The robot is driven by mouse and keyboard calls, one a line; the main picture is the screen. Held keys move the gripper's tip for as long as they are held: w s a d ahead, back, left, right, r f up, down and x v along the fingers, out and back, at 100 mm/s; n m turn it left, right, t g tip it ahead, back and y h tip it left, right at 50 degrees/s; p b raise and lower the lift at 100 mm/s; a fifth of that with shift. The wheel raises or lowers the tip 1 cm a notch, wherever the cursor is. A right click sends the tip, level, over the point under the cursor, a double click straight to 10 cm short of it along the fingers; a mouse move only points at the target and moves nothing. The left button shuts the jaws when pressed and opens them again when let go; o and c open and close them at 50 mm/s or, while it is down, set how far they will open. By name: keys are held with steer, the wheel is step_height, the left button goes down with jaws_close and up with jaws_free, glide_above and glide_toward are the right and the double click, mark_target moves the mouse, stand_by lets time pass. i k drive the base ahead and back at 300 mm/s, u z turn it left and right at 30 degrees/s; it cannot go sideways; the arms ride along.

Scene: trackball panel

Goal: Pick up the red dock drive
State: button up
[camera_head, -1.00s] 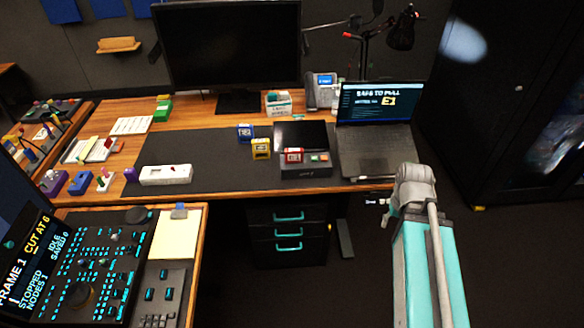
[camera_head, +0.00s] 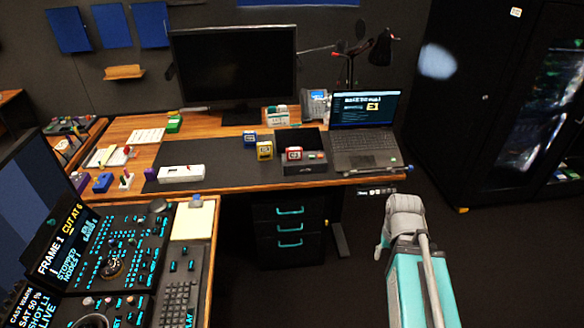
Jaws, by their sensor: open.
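The red drive (camera_head: 294,153) is a small block with a pale label. A blue drive (camera_head: 249,139) and a yellow drive (camera_head: 265,151) stand on the dark mat (camera_head: 215,163) just left of the dock. My teal and grey arm shows at the lower right, in front of the desk. My gripper is not in view. Nothing hides the red drive.
The open laptop (camera_head: 365,143) stands right of the dock, its screen reading E1. A monitor (camera_head: 235,68) stands behind. A white strip device (camera_head: 181,173) lies on the mat's left. A control console (camera_head: 110,265) fills the lower left. Dark floor is clear before the drawers (camera_head: 289,229).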

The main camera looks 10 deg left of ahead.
mark_target(294, 155)
steer(key=k, duration=0.3)
steer(key=u, duration=0.1)
steer(key=i, duration=1.05)
steer(key=u, duration=0.95)
steer(key=i, duration=0.75)
steer(key=u, duration=0.5)
steer(key=k, duration=0.9)
